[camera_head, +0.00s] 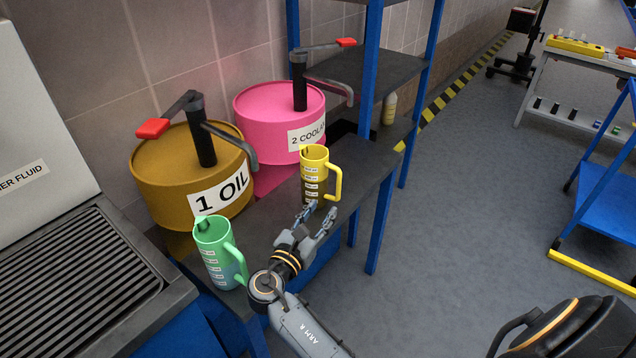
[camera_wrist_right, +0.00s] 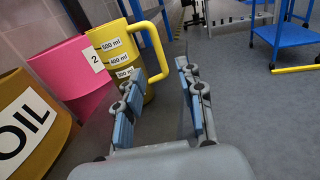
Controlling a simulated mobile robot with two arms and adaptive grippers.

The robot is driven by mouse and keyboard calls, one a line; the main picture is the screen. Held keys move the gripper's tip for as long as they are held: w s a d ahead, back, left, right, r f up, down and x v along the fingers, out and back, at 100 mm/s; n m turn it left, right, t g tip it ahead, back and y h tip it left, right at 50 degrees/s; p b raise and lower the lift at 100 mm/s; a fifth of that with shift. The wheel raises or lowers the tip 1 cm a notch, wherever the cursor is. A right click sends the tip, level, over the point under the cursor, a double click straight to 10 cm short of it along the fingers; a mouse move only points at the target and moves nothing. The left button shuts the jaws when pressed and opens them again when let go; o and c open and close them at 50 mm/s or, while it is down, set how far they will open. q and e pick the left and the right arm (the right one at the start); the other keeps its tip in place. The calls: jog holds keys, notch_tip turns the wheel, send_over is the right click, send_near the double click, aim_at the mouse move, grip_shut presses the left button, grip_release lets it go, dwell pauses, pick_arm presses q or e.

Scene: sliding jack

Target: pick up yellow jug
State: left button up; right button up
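The yellow jug (camera_head: 314,178) stands upright on the dark shelf, with its handle on the right side; white volume labels run down its front. It also shows in the right wrist view (camera_wrist_right: 118,50), ahead and left of the fingers. My right gripper (camera_head: 319,215) is open and empty, just in front of the jug and low beside it. The jug's base is partly hidden behind the left finger there. My left gripper is not in view.
A green jug (camera_head: 218,252) stands on the same shelf (camera_head: 262,236), left of my right arm. Behind are a gold oil drum (camera_head: 165,170) and a pink coolant drum (camera_head: 262,110) with pump handles. A blue shelf post (camera_head: 380,225) stands right of the jug.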

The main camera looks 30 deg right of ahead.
aim_at(338, 184)
jog(key=x, duration=0.6)
jog(key=shift+w+d, duration=0.25)
jog(key=shift+x, duration=2.65)
jog(key=shift+w+a, duration=0.1)
grip_shut()
jog(key=shift+r, duration=0.15)
